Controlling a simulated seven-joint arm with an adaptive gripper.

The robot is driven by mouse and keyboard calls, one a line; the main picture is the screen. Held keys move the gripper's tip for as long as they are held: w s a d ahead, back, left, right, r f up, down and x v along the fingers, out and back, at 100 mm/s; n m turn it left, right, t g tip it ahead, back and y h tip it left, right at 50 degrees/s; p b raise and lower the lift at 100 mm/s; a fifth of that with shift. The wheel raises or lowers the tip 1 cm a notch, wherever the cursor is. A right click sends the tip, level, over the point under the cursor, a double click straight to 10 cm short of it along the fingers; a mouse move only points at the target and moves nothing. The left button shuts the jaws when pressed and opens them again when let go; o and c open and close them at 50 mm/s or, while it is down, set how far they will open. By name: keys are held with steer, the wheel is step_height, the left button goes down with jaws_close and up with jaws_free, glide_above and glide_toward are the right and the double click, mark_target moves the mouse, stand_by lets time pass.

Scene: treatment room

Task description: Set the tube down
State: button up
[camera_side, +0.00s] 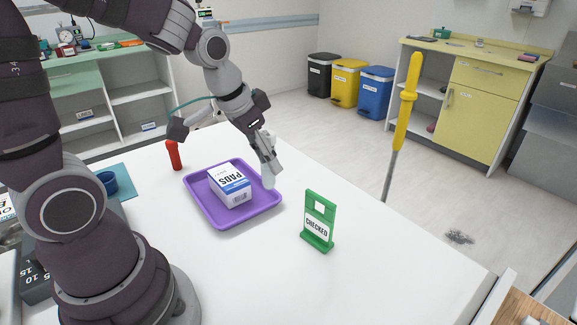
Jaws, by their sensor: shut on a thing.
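My gripper (268,165) reaches down over the right side of the purple tray (206,205). It is shut on a small pale, whitish tube (268,180), whose lower end shows below the fingertips near the tray's right rim. The fingers hide its upper part. I cannot tell whether the tube touches the tray or hangs just above it. A white and blue box marked PADS (230,186) lies in the tray, to the left of my gripper.
A green CHECKED sign (318,222) stands on the white table (260,280) right of the tray. A red object (174,155) stands behind the tray at left. The table front is clear.

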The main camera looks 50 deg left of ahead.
steer(key=shift+r, duration=0.8)
steer(key=w+d+m+g+h, duration=0.1)
steer(key=w+d+m, duration=0.2)
steer(key=d, duration=0.7)
steer(key=w+d+m+h, duration=0.1)
steer(key=w+d+m, duration=0.2)
steer(key=d, duration=0.7)
step_height(320, 180, down, 13)
steer(key=shift+s+d+f, duration=0.1)
steer(key=shift+f, duration=0.1)
steer(key=shift+f, duration=0.15)
steer(key=o, duration=0.9)
